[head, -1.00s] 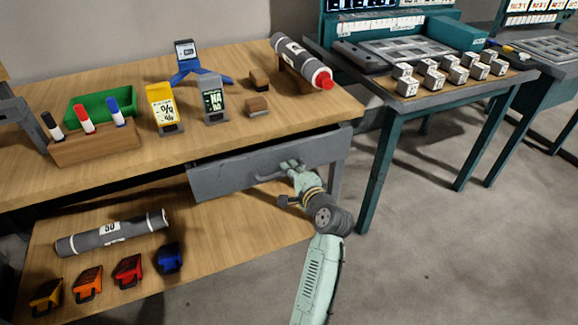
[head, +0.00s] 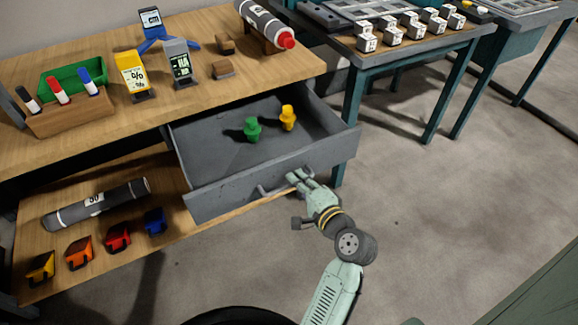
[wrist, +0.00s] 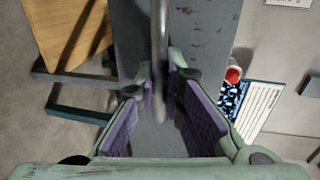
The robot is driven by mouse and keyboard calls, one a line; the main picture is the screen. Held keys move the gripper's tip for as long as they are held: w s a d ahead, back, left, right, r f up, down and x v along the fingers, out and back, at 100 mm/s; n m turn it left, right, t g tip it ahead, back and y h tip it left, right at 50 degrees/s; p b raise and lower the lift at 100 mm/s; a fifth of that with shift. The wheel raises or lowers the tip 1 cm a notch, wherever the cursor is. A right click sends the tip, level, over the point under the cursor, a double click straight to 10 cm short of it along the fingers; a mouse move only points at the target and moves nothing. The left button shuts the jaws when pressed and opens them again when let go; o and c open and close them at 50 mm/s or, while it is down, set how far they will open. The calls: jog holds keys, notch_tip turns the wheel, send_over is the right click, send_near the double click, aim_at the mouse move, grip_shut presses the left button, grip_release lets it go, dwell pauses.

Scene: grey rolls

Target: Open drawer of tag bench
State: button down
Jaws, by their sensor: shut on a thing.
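The grey drawer (head: 225,189) of the wooden tag bench (head: 60,150) is pulled well out in the head view. A green piece (head: 252,130) and a yellow piece (head: 288,118) stand inside it. My gripper (head: 296,178) is at the bar handle (head: 268,189) on the drawer front, near its right end. In the wrist view the handle (wrist: 159,50) runs down between the two purple-padded fingers (wrist: 158,110). The gripper is shut on the handle. Its fingertips partly hide the handle's right end in the head view.
On the bench top are a green bin (head: 72,80), a marker block (head: 70,115), a yellow tag box (head: 132,75) and a grey roll (head: 262,22). Another roll (head: 95,205) lies on the lower shelf. A teal-legged table (head: 352,110) stands close right. Floor in front is open.

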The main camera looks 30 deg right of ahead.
jog(key=shift+f+v, duration=0.2)
jog(key=shift+v, duration=0.8)
jog(key=c, duration=2)
grip_release()
jog(key=shift+o, duration=0.2)
jog(key=v, duration=1.2)
jog(key=shift+s, duration=0.1)
